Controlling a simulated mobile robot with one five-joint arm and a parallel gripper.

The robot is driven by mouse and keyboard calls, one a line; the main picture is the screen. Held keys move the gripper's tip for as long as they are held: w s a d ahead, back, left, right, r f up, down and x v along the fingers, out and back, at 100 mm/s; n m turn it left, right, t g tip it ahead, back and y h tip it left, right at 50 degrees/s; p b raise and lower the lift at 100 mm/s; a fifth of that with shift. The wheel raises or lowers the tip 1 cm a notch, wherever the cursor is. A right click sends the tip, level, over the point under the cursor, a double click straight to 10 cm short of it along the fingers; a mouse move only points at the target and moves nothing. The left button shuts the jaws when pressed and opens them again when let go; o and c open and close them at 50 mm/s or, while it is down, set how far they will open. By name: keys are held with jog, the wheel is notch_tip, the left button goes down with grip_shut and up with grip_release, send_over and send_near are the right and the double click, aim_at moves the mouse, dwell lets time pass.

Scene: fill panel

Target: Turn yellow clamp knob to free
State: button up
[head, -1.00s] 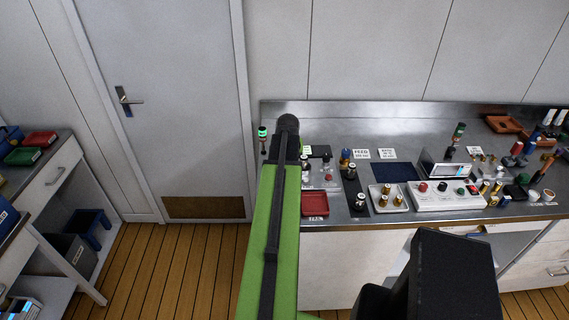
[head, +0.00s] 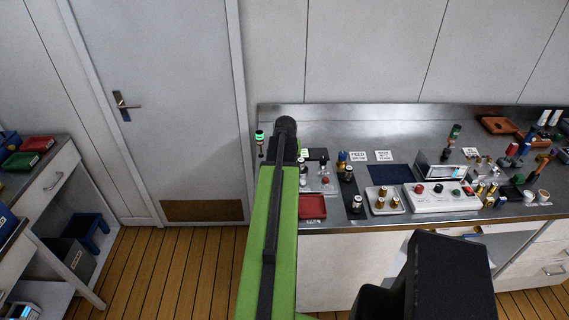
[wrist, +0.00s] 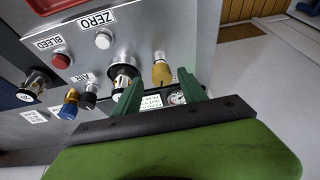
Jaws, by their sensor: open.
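The yellow clamp knob (wrist: 161,71) sticks out from a grey metal panel (wrist: 130,50) in the wrist view. My gripper (wrist: 160,77) is open, with its two green fingers pointing toward the panel. The yellow knob shows between the fingertips; whether they touch it I cannot tell. A black and silver knob (wrist: 122,74) sits just left of the left finger. A round gauge (wrist: 177,98) and a white label with green print (wrist: 151,102) show between the fingers. In the head view my green arm hides the gripper.
Near the fingers are a knob marked AIR (wrist: 89,97), a blue and gold fitting (wrist: 69,106), a red button (wrist: 61,61) and a white button (wrist: 103,40). A red tray (head: 312,207) and a white control box (head: 440,197) stand on the bench.

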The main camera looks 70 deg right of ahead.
jog(key=p+v, duration=1.4)
jog(key=v, duration=0.2)
jog(key=shift+s+a, duration=0.15)
